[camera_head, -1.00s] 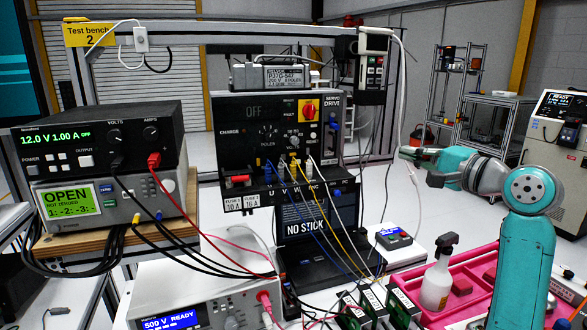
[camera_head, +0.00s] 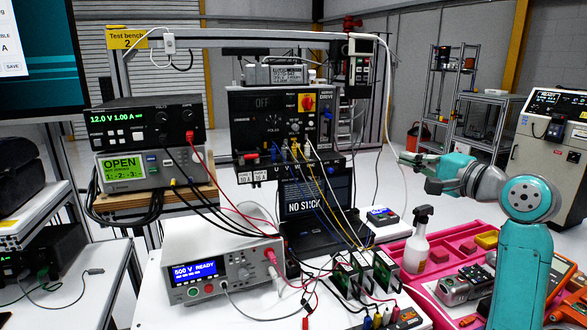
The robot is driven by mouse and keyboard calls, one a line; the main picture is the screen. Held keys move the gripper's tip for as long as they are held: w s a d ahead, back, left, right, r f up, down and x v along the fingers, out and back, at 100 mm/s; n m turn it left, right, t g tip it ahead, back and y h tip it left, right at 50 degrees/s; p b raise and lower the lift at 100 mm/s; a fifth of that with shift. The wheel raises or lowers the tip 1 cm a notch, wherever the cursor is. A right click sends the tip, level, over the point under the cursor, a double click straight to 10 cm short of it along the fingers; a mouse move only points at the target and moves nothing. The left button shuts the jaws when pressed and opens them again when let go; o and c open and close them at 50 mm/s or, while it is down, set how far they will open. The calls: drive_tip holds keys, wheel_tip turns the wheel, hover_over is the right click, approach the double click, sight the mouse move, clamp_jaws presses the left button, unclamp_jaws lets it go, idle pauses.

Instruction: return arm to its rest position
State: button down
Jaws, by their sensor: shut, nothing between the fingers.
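My arm (camera_head: 522,250) stands at the right of the head view, teal with grey joints. Its forearm points left, and my gripper (camera_head: 404,158) is at its end, shut and empty. The gripper is in the air, right of the servo drive panel (camera_head: 262,110) and above the white spray bottle (camera_head: 416,243). It appears apart from everything around it. The fingers are small in the picture.
A pink tray (camera_head: 462,238) with tools lies below my arm. The bench holds a power supply (camera_head: 140,125), a meter (camera_head: 130,168), a white tester (camera_head: 235,268), a laptop (camera_head: 305,205) and several cables. Shelving (camera_head: 455,85) and a cabinet (camera_head: 540,150) stand behind.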

drive_tip(key=s+a+f+m+t+h, duration=0.1)
drive_tip(key=s+f+h, duration=0.3)
drive_tip(key=f, duration=1.3)
drive_tip(key=s+a+f+h, duration=0.15)
drive_tip(key=s+f, duration=0.45)
drive_tip(key=f, duration=1.1)
drive_tip(key=s+a+f+n+h, duration=0.1)
drive_tip(key=s+f+h, duration=0.1)
drive_tip(key=s+f, duration=0.6)
drive_tip(key=s+a+f+n+h, duration=0.1)
drive_tip(key=s+f+n+h, duration=0.1)
drive_tip(key=s+f, duration=0.5)
drive_tip(key=s+r+n, duration=0.2)
drive_tip(key=s+n, duration=0.1)
drive_tip(key=s, duration=0.8)
drive_tip(key=s+a+r+n+g, duration=0.1)
drive_tip(key=s+n, duration=0.2)
drive_tip(key=s, duration=0.8)
drive_tip(key=s+a+r+n, duration=0.1)
drive_tip(key=s+r+n, duration=0.1)
drive_tip(key=s, duration=1)
drive_tip(key=shift+r+n, duration=0.35)
drive_tip(key=shift+n, duration=0.35)
drive_tip(key=c, duration=1.9)
unclamp_jaws()
